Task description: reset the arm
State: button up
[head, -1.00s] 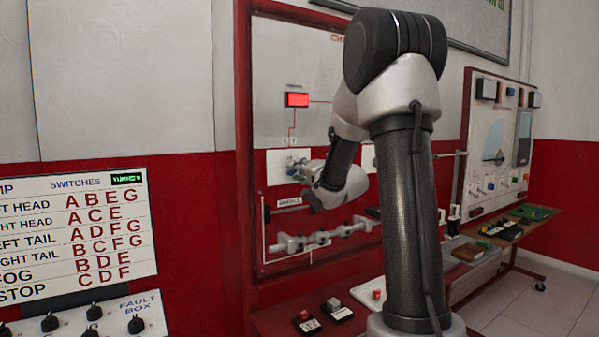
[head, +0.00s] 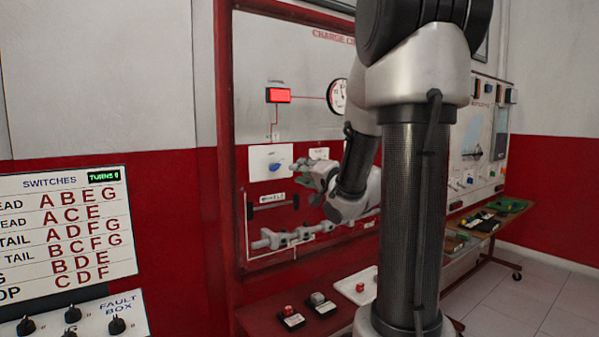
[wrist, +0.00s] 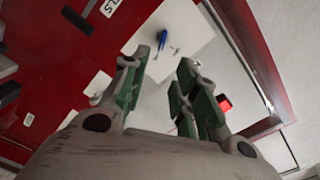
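My gripper (wrist: 160,92) shows in the wrist view with its two green-padded fingers apart and nothing between them. In the head view my gripper (head: 308,172) is in front of the red-framed trainer board (head: 300,100), partly hidden by my own wrist. A white plate with a blue knob or switch (head: 276,166) is on the board just left of the fingers. The blue part (wrist: 162,38) also shows in the wrist view, beyond the fingertips, apart from them.
A red lamp (head: 278,95) and a round gauge (head: 338,95) are on the board. A camshaft-like rod (head: 285,238) runs below. Small button boxes (head: 292,317) stand on the red bench. A switch panel (head: 65,225) is at left; a second trainer (head: 485,140) stands at right.

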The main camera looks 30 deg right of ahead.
dwell(0.4)
jog(key=s+d+f+n+g+h, duration=0.1)
jog(key=s+d+f+g+h, duration=0.15)
jog(key=f, duration=0.35)
jog(key=s+d+f+n+g+h, duration=0.1)
jog(key=s+d+f+n+g, duration=0.1)
jog(key=d+f+g, duration=0.25)
jog(key=s+a+f+n+g, duration=0.1)
jog(key=s+f+n+g, duration=0.1)
jog(key=s+f+g, duration=0.45)
jog(key=s+a+r+n+g+y, duration=0.1)
jog(key=s+a+n, duration=0.1)
jog(key=s+a, duration=0.4)
jog(key=s+a+r+n+g, duration=0.1)
jog(key=s+a+n, duration=0.15)
jog(key=s, duration=0.45)
jog(key=s+a+r+n+t+y, duration=0.2)
jog(key=s+a+r, duration=0.2)
jog(key=a, duration=0.5)
jog(key=shift+s+a+r, duration=0.15)
jog(key=shift+r, duration=0.1)
